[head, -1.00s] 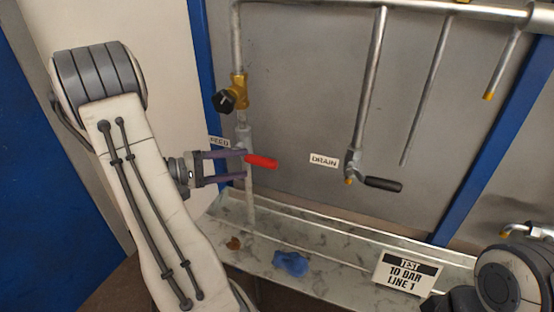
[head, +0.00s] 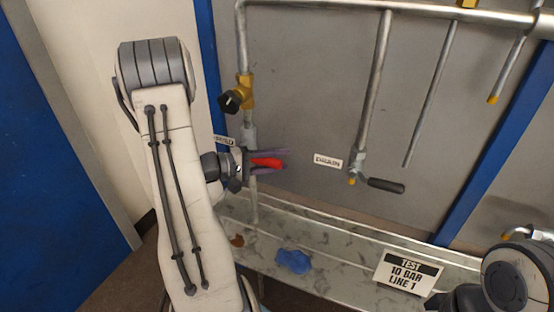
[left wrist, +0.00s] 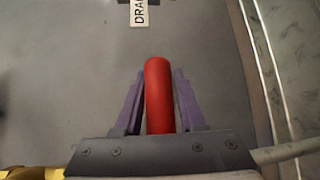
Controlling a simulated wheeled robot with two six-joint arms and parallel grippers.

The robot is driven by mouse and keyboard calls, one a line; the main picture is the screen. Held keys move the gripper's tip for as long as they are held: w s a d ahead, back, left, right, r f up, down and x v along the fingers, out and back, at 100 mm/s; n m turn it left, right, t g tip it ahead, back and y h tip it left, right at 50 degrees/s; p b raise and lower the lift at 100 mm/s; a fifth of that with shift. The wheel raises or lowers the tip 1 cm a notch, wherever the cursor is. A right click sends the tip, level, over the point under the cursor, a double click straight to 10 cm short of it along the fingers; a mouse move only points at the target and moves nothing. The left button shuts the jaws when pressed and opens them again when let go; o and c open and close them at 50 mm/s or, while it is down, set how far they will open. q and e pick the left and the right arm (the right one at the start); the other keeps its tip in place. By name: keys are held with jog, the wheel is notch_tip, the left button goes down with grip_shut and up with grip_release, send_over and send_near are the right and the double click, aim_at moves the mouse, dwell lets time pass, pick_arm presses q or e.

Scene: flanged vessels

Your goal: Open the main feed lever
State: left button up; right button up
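The main feed lever is a red handle (head: 267,163) on the feed valve of the left vertical pipe, below a yellow fitting with a black knob. The handle points right, about level. My left gripper (head: 272,161) has its purple fingers around it, one above and one below. The feed label (head: 224,140) is partly hidden. My right gripper is out of view; only part of that arm shows at the lower right.
A drain valve with a black handle (head: 386,186) and a DRAIN label (head: 328,161) is to the right. Below runs a metal ledge (head: 340,262) with a blue cloth-like item (head: 293,261) and a TEST 10 BAR LINE 1 sign (head: 408,272). Grey panel lies behind.

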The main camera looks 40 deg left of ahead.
pick_arm(q)
grip_shut()
jog(key=shift+a, duration=0.15)
dwell(1.0)
